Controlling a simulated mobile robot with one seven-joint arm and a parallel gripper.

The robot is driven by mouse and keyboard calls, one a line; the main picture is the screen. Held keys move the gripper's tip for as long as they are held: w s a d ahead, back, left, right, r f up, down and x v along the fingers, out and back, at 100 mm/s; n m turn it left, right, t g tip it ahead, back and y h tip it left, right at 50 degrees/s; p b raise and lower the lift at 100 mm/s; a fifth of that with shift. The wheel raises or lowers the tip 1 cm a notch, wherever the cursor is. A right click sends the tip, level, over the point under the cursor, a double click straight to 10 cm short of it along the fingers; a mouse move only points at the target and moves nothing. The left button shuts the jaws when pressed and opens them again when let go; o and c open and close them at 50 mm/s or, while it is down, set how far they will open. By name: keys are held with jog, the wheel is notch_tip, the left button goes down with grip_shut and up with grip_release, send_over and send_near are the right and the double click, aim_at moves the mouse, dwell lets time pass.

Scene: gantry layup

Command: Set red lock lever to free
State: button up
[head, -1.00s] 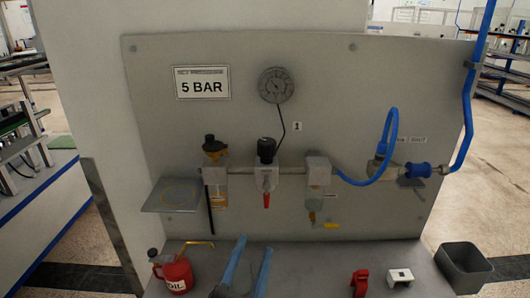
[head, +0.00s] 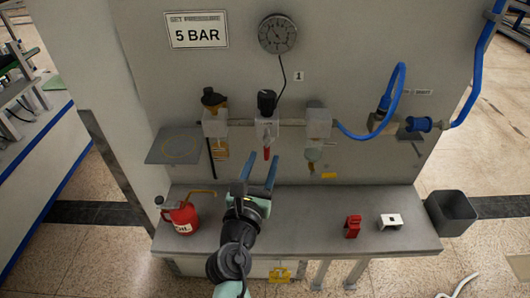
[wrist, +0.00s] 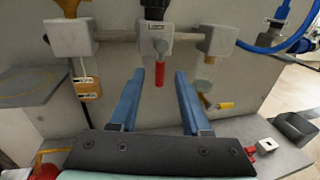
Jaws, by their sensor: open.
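The red lock lever (head: 267,153) hangs straight down under the middle white valve block (head: 266,131) on the panel. In the wrist view, the red lever (wrist: 160,74) sits between and beyond my two blue fingertips, pointing down. My gripper (head: 262,161) is open and empty, with its fingers reaching up toward the lever from below. In the wrist view, one finger lies on each side of the lever, and I see no contact. How far the tips are from the lever in depth is hard to tell.
A red oil can (head: 181,218), a red clip-like part (head: 353,227) and a white bracket (head: 391,221) stand on the grey bench (head: 310,215). Neighbouring blocks with a yellow-tagged filter (head: 216,128) and a clear bowl (head: 314,155) flank the lever. A blue hose (head: 401,95) loops at right.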

aim_at(267, 148)
jog(key=shift+x, duration=1.35)
grip_shut()
